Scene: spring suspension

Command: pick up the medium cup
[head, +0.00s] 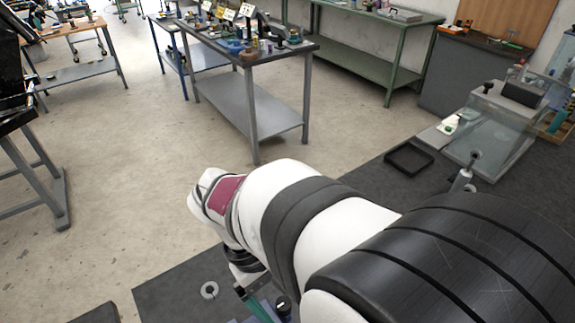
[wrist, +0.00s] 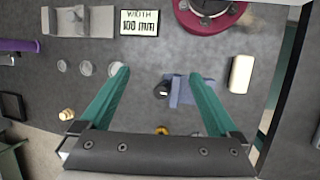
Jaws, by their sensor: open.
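In the wrist view, three pale round pieces like small cups stand in a row on the dark grey surface. They grow in size from left to right. The middle one, which I take for the medium cup (wrist: 85,68), lies left of my gripper (wrist: 159,73). The larger cup (wrist: 114,68) is close to my left fingertip, and the smaller cup (wrist: 62,66) is farthest left. My gripper has two long green fingers, wide apart with nothing held between them. In the head view my arm hides most of the gripper and the bench below it.
A blue-grey block (wrist: 182,92) with a black round part beside it lies near my right finger. A cream block (wrist: 241,74), a maroon round base (wrist: 210,14), a width sign (wrist: 143,22) and a grey bracket (wrist: 78,20) surround it.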

